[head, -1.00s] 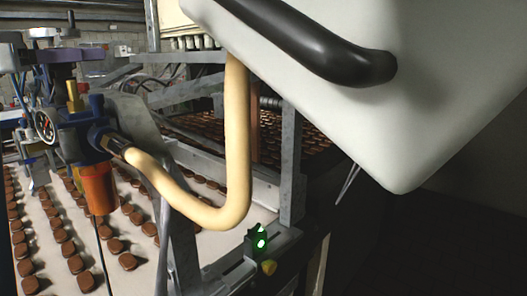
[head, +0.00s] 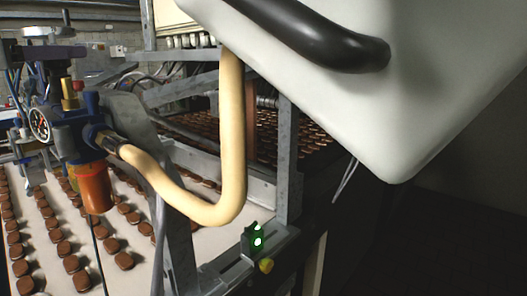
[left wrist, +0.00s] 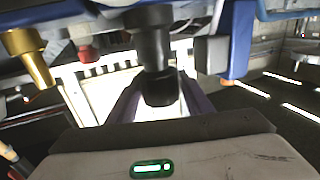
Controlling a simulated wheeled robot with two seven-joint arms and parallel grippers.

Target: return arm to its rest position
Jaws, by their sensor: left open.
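My left gripper (head: 48,52) shows in the head view as a dark purple part at the upper left, by the top of the blue valve unit (head: 72,132). In the left wrist view, its two purple fingers (left wrist: 162,92) are spread apart. A black cylindrical knob (left wrist: 150,42) appears between them in the picture; I cannot tell whether they touch it. Nothing is seen gripped. Most of the left arm is hidden or out of view. My right gripper is not in view.
The valve unit has a round gauge (head: 40,123), an orange bowl (head: 94,188) and a cream hose (head: 232,130). Rows of brown biscuits (head: 124,261) lie on a pale conveyor. A large white cover with a black handle (head: 320,42) fills the upper right. A green lamp (head: 257,241) is lit.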

